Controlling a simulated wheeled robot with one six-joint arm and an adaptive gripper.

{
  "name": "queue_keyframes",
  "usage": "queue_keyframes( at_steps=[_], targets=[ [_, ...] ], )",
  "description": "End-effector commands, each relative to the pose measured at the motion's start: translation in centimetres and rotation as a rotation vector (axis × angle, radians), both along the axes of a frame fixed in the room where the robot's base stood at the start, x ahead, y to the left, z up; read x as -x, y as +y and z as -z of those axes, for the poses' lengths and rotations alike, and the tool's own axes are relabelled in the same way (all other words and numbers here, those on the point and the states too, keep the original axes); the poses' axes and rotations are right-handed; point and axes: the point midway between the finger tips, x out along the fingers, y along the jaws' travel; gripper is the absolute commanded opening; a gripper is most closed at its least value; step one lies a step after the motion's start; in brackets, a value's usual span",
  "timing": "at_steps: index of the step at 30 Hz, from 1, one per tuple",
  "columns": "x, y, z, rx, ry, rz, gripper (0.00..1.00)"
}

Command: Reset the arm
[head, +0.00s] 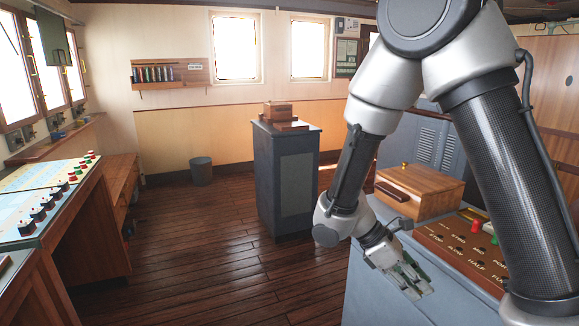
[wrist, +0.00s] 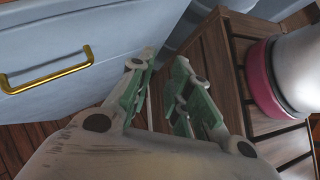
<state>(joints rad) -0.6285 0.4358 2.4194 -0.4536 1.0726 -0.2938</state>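My gripper (head: 412,281) hangs at the end of my bent arm, at the lower right in the head view. It points down and to the right, in front of the grey-blue cabinet with the wooden control panel. In the wrist view my gripper (wrist: 165,60) has its two green-padded fingers apart, with a narrow gap between the tips. Nothing is held between them. My arm folds down from the top of the head view and hides part of the right side.
A wooden box (head: 425,190) and a panel with buttons (head: 465,250) sit on the cabinet near my gripper. The wrist view shows a brass handle (wrist: 45,70) and a pink-and-white cylinder (wrist: 265,80). A grey pedestal (head: 285,180) stands mid-room. Floor (head: 200,250) left of it is clear.

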Motion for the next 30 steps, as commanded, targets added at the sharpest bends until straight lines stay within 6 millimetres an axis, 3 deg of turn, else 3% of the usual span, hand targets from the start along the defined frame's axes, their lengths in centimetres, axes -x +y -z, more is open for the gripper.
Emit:
queue_keyframes(
  at_steps=[6,15,24,30],
  targets=[
    [1.9,-1.1,-5.0,-0.179,-0.293,0.418,0.19],
    [4.3,-2.8,-11.3,-0.426,-0.606,0.867,0.19],
    [7.0,-6.0,-17.5,-0.641,-0.9,1.086,0.19],
    [8.3,-8.0,-20.3,-0.693,-1.051,1.138,0.19]
  ],
)
